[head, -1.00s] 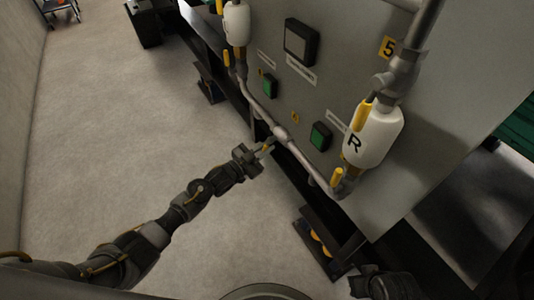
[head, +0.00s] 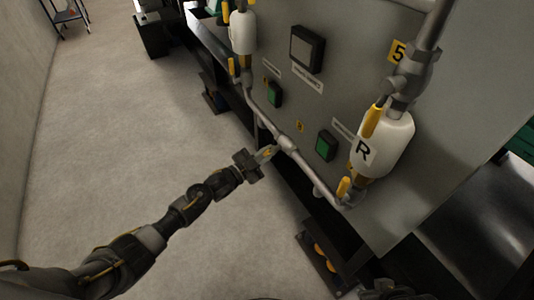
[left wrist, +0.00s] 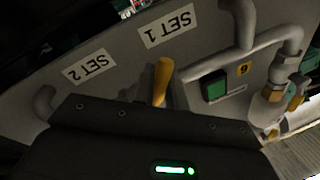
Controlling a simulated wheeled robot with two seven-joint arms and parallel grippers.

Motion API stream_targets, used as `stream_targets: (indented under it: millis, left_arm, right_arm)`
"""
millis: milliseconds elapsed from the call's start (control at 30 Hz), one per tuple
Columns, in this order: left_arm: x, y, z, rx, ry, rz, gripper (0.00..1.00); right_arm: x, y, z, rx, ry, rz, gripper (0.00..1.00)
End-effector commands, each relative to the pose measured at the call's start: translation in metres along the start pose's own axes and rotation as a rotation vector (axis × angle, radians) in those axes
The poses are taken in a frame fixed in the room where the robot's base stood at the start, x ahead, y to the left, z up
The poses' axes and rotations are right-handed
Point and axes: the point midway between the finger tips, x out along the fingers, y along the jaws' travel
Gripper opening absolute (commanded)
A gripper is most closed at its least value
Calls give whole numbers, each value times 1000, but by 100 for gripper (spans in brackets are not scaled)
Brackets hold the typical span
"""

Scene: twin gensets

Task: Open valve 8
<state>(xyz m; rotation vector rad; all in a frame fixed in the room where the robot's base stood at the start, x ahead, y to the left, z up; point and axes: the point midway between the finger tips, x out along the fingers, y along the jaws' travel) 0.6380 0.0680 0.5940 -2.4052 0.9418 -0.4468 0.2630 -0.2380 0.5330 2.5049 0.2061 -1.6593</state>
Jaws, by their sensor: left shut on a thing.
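My left gripper (head: 266,154) is at the tee (head: 287,143) in the middle of the grey pipe along the genset's front. It is shut on a small yellow handle there, mostly hidden by the fingers. In the left wrist view a yellow handle (left wrist: 163,80) rises just past the dark gripper body, below the SET 1 label (left wrist: 170,25). A small yellow number tag (head: 300,126) is on the panel above the tee; its number is too small to read surely. My right gripper cannot be made out.
A white bottle marked R (head: 383,146) hangs at right, with a yellow handle (head: 344,187) by the pipe's lower end. Another white bottle (head: 242,32) hangs at upper left. Green buttons (head: 326,146) sit on the panel. The floor (head: 120,120) at left is clear.

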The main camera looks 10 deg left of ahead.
Motion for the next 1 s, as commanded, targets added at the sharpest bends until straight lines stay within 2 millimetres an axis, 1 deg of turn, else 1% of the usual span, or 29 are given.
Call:
stream_targets:
  millis: [33,67,100,200,467,567,667,733,900,1000]
  left_arm:
    - [0,0,0,0,-1,1,0]
    - [0,0,0,0,-1,1,15]
    - [0,0,0,0,-1,1,20]
    - [0,0,0,0,-1,0,32]
    - [-1,0,0,-1,-1,0,32]
    - [-7,0,0,-1,-1,0,32]
    - [-21,0,1,0,-3,1,32]
    - [-35,0,1,0,-4,1,32]
    - [-70,0,0,-1,-3,1,32]
    - [-86,0,0,-1,-3,1,32]
  right_arm:
    - [0,0,0,0,0,0,36]
    - [0,0,0,0,0,0,36]
    - [0,0,0,0,0,0,36]
    - [0,0,0,0,-1,0,36]
    - [0,0,0,0,-1,1,36]
    - [-1,1,1,1,-9,1,36]
    - [-3,3,10,10,-58,5,36]
    - [-4,4,16,17,-90,7,36]
    - [4,4,17,17,-97,7,36]
    - [8,4,17,17,-99,6,36]
